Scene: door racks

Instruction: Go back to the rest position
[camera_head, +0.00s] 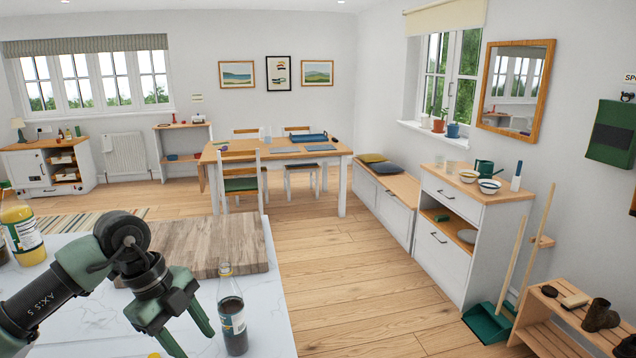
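My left gripper (192,341) reaches in from the left over the white marble counter (95,318). Its two green fingers point down and are spread apart, with nothing seen between them. A dark bottle with a label (233,318) stands upright just right of the fingers; I see a small gap between them. A wooden board (215,243) lies on the counter behind the gripper. I cannot make out my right gripper in this view.
The wooden floor (345,285) right of the counter is clear. A white cabinet (450,255), a broom with a green dustpan (488,323) and a shoe bench (550,318) line the right side. A dining table (280,152) stands behind.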

